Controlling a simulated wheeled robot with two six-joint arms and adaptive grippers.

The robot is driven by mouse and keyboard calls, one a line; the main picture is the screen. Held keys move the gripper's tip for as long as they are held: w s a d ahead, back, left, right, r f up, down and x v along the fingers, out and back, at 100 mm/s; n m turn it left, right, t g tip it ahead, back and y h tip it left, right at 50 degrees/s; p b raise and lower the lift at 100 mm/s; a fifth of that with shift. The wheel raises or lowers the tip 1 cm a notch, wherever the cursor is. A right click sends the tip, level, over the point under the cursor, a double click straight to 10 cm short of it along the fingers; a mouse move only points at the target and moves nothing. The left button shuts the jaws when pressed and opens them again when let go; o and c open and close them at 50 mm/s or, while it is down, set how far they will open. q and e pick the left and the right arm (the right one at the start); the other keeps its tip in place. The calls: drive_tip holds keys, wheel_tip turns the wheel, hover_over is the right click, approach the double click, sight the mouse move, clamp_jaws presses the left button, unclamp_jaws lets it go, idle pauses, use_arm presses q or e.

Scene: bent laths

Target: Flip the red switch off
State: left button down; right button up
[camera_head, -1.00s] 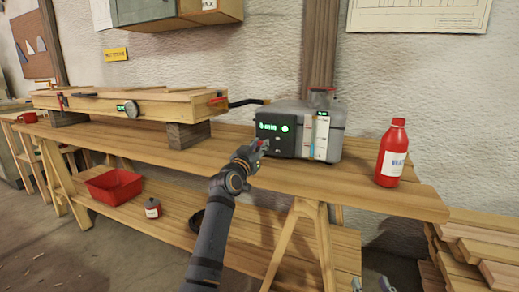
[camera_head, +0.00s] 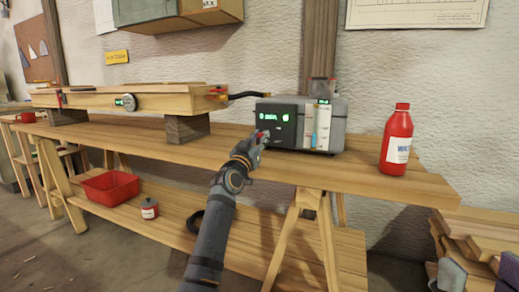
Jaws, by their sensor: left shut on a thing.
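The grey steam box unit (camera_head: 337,128) stands on the workbench with a dark front panel (camera_head: 272,117) and a lit green display reading about "0 min". My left gripper (camera_head: 263,137) is at the lower left of this panel, shut on the small red switch (camera_head: 265,134). The fingers cover most of the switch, so its position cannot be told. My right gripper (camera_head: 480,274) is partly in view at the lower right corner, with its fingers apart and empty, away from the unit.
A long wooden box (camera_head: 160,101) rests on blocks at the left, joined to the unit by a black hose (camera_head: 245,95). A red bottle (camera_head: 397,142) stands right of the unit. A red tray (camera_head: 112,188) and a small can (camera_head: 150,209) sit on the lower shelf.

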use_arm(q)
drive_tip(key=shift+f+t+b, duration=0.3)
drive_tip(key=shift+b, duration=0.4)
drive_tip(key=shift+r, duration=0.15)
drive_tip(key=c, duration=1.2)
unclamp_jaws()
drive_tip(key=shift+o, duration=0.2)
drive_tip(key=v, duration=1.2)
